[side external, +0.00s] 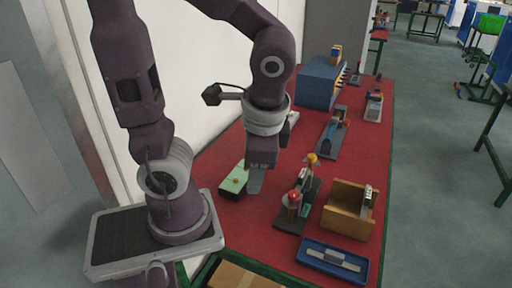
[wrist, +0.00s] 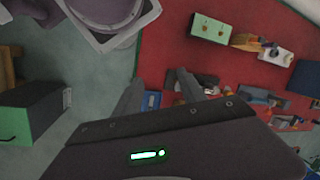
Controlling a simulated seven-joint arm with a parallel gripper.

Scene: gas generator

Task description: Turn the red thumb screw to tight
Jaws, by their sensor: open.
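A small stand with a dark base (side external: 290,219) and a round red knob (side external: 294,198) on top is on the red table, right of my gripper in the side view. The red knob looks like the thumb screw, but it is too small to tell for sure. My gripper (side external: 254,184) points down above the table, left of the stand and apart from it. In the wrist view my gripper (wrist: 158,90) shows two dark, spread fingers with nothing held between them. I cannot pick out the red screw clearly in the wrist view.
A light green box (side external: 234,179) lies left of my gripper. A wooden box (side external: 346,219) and a blue tray (side external: 333,261) stand right of and in front of the stand. A large blue box (side external: 318,84) and other fixtures (side external: 330,139) stand farther back. Bare red table (side external: 252,215) lies in front of my gripper.

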